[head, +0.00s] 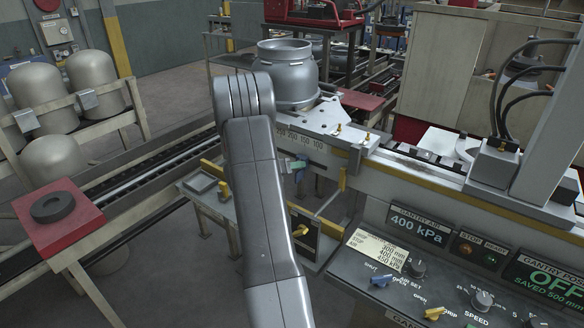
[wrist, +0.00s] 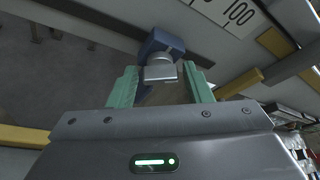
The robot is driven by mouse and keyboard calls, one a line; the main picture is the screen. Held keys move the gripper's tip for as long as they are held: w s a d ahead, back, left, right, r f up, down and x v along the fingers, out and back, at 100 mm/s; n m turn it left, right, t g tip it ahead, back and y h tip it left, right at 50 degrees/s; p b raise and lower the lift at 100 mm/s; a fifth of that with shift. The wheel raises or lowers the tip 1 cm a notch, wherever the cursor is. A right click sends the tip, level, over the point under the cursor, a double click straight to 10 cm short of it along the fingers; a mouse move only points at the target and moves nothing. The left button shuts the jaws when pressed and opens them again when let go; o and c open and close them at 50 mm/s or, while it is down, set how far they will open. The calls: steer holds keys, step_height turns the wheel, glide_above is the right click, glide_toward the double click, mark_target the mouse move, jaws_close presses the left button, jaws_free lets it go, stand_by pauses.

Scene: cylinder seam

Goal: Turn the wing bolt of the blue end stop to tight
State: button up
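The blue end stop (wrist: 162,40) hangs at the rail's edge in the wrist view. Its grey wing bolt (wrist: 161,73) faces my gripper (wrist: 161,82). My gripper's two green fingers stand apart, one on each side of the wing bolt, with a small gap showing on both sides. I see no finger closed on it. In the head view my arm hides most of the gripper; a green fingertip (head: 298,165) shows just right of the arm, below the scale. The wing bolt cannot be made out there.
A scale plate with numbers (head: 300,138) runs along the rail above the gripper. A control panel (head: 440,280) fills the lower right. A grey cylinder (head: 287,75) stands on the machine behind my arm.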

steer(key=c, duration=0.6)
steer(key=m+y+b, duration=0.1)
steer(key=b, duration=0.4)
steer(key=m+t+y+b, duration=0.1)
steer(key=m+b, duration=0.1)
steer(key=b, duration=0.3)
steer(key=shift+s+d, duration=0.1)
steer(key=shift+d, duration=0.05)
steer(key=shift+c, duration=0.2)
steer(key=shift+m, duration=0.3)
steer(key=shift+r, duration=0.1)
steer(key=o, duration=1)
